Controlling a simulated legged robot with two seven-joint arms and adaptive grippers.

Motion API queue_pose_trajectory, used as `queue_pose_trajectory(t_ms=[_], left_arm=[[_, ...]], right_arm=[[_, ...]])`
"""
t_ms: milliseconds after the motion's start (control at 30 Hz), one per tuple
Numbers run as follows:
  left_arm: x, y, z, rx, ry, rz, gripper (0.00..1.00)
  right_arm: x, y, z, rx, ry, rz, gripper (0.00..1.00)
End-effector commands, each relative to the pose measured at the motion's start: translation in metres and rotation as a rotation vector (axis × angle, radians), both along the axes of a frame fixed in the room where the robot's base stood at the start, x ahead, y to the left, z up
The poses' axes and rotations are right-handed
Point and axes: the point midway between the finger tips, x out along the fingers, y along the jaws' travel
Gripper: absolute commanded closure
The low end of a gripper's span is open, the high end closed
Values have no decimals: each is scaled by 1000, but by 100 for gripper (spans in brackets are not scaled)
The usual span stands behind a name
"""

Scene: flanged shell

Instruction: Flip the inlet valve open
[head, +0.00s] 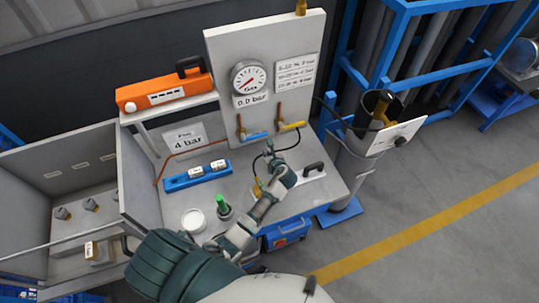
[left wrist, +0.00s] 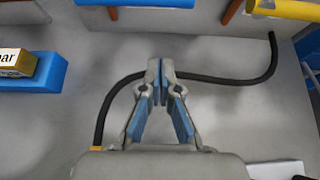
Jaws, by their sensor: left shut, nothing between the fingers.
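Two valves with lever handles sit low on the upright grey panel, one with a blue handle (head: 256,136) and one with a yellow handle (head: 293,126). I cannot tell from the pictures which is the inlet valve. In the left wrist view, the blue handle (left wrist: 140,3) and the yellow handle (left wrist: 297,9) are cut by the top edge. My left gripper (head: 268,146) is below and in front of the two handles, touching neither. Its fingertips (left wrist: 160,66) are together and empty, over a black hose (left wrist: 225,81). My right gripper is not in view.
A round gauge (head: 249,78) above the valves has a label reading 0.0 bar. A sign (head: 187,139) reads 4 bar. On the bench are a blue block (head: 188,182), a white round container (head: 194,221), a green-topped item (head: 223,206) and a black handle (head: 313,169).

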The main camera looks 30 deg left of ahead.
Motion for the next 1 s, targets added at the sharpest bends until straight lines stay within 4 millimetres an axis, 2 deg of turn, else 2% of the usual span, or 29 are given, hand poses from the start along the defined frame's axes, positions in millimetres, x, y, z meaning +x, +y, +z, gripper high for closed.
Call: queue_pose_trajectory(t_ms=[233,333,500,1000], left_arm=[[30,34,-27,2,-1,1,100],[31,35,-6,-1,-4,0,100],[33,38,11,1,-4,0,100],[35,39,14,0,-3,0,100]], right_arm=[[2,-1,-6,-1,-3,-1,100],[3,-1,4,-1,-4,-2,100],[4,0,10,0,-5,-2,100],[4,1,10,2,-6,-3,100]])
